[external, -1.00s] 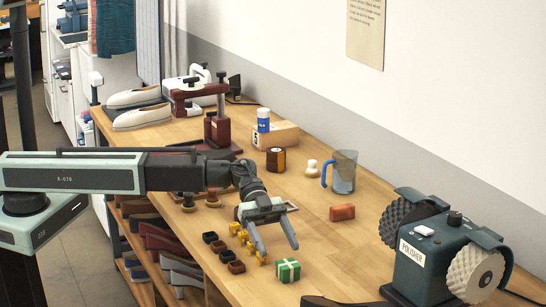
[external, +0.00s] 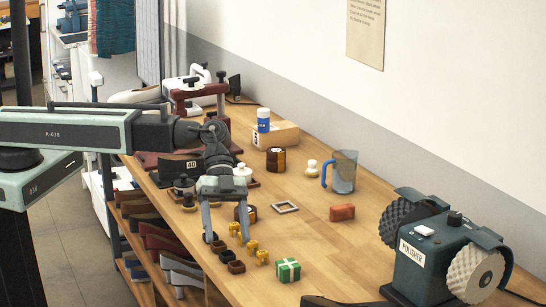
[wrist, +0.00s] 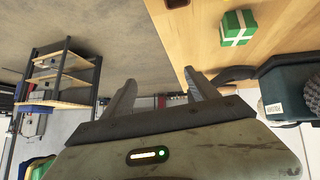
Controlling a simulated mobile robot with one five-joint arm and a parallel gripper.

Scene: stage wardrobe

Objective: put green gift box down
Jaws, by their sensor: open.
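The green gift box (external: 287,270) with a white ribbon cross sits on the wooden workbench near its front edge. It also shows in the wrist view (wrist: 237,28), at the upper right and beyond my fingertips. My gripper (external: 229,239) is open and empty, its fingers pointing down over the bench to the left of the box. It is apart from the box. In the wrist view both fingers (wrist: 156,86) are spread with nothing between them.
Small yellow pieces (external: 252,247) and dark brown pieces (external: 236,267) lie between my gripper and the box. The polisher (external: 435,254) is at the right.

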